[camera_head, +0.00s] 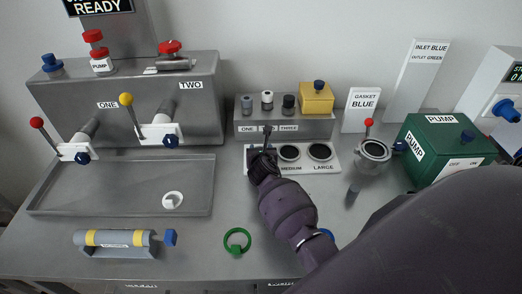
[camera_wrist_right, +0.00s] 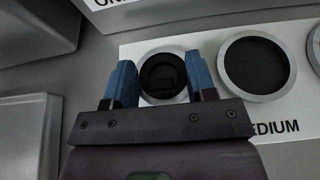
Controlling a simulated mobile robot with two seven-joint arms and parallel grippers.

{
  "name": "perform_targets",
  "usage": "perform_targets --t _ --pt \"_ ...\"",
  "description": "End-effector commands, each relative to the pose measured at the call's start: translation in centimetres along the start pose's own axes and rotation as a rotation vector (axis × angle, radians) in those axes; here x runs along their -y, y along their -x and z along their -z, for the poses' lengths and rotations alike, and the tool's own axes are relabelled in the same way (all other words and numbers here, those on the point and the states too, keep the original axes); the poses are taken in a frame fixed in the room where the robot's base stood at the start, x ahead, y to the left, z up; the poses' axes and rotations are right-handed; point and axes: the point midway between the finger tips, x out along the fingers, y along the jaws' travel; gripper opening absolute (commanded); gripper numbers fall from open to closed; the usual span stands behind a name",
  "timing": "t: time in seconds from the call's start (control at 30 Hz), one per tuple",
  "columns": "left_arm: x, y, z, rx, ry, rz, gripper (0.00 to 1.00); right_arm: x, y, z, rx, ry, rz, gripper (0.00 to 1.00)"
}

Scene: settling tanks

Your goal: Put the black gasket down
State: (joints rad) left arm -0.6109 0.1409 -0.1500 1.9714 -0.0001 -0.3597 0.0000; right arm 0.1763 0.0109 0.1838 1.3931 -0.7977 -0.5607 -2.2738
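My right gripper (camera_head: 266,146) points down over the small, left recess of the white gasket plate (camera_head: 335,160). In the right wrist view its two blue fingers (camera_wrist_right: 163,82) stand apart on either side of that recess (camera_wrist_right: 163,51). A dark ring-like shape (camera_wrist_right: 162,76) shows inside the recess between the fingers; it looks like the black gasket, though black on black makes its edge hard to read. I see no clear contact between it and the fingers. The medium recess (camera_head: 289,152) and large recess (camera_head: 320,151) look empty. My left gripper is not in view.
A green ring (camera_head: 237,241) lies on the bench front; a white ring (camera_head: 173,201) lies in the grey tray (camera_head: 60,198). A blue piece (camera_head: 327,233) is partly hidden by my arm. The labelled block (camera_head: 245,129) stands behind the plate; a clear cup (camera_head: 373,152) and green pump (camera_head: 445,140) stand right.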

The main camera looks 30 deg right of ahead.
Motion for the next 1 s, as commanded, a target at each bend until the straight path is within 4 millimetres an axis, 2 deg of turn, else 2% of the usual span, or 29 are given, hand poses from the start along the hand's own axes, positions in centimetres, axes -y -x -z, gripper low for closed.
perform_targets --t 0.37,0.8,1.0 --pt "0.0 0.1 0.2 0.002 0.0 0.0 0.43 0.0 0.7 -0.5 0.0 0.0 0.001 0.52" --pt "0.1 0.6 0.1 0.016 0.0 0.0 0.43 0.0 8.1 -0.5 0.001 0.0 0.0 0.52" --pt "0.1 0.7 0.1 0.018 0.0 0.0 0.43 0.0 10.9 -0.4 0.0 0.0 0.0 0.52"
